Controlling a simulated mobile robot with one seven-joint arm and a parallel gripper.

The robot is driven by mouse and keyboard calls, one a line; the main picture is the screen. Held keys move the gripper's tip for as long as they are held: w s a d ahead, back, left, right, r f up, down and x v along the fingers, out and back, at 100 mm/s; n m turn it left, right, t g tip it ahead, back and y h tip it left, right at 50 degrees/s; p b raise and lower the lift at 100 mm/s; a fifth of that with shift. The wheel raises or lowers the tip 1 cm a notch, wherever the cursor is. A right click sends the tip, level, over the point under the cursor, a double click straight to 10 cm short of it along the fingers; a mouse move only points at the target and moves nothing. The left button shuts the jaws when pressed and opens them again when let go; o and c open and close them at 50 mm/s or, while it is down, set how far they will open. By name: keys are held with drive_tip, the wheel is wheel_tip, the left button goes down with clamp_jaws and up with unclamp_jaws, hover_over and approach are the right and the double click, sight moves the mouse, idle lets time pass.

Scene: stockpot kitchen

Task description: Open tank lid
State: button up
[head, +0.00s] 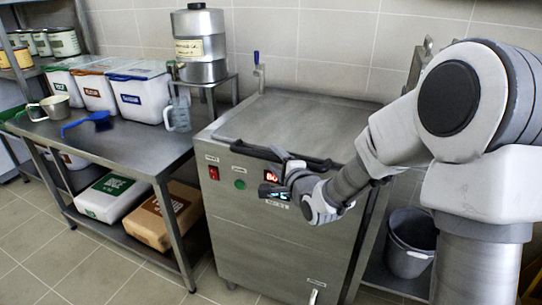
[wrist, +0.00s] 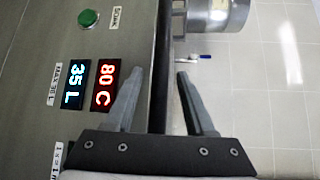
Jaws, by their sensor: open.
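The steel tank (head: 290,225) stands in the middle of the head view, with its flat lid (head: 300,122) lying shut on top. A dark bar handle (head: 316,163) runs along the lid's front edge. My gripper (head: 277,160) is at the middle of this edge, in front of the panel. In the wrist view, my gripper (wrist: 161,73) is open, with one finger on each side of the dark bar (wrist: 158,50). I cannot tell whether either finger touches it. The arm and hand hide part of the lid edge and front panel in the head view.
The panel has a red switch (head: 214,172), a green button (head: 240,184) and a lit display reading 80 C (wrist: 105,85). A steel table (head: 130,140) with bins and a jug stands left. A grey bucket (head: 410,243) is at right. Floor in front is clear.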

drive_tip(key=shift+w+a, duration=0.1)
drive_tip(key=shift+w, duration=0.05)
clamp_jaws()
idle(0.4)
idle(1.1)
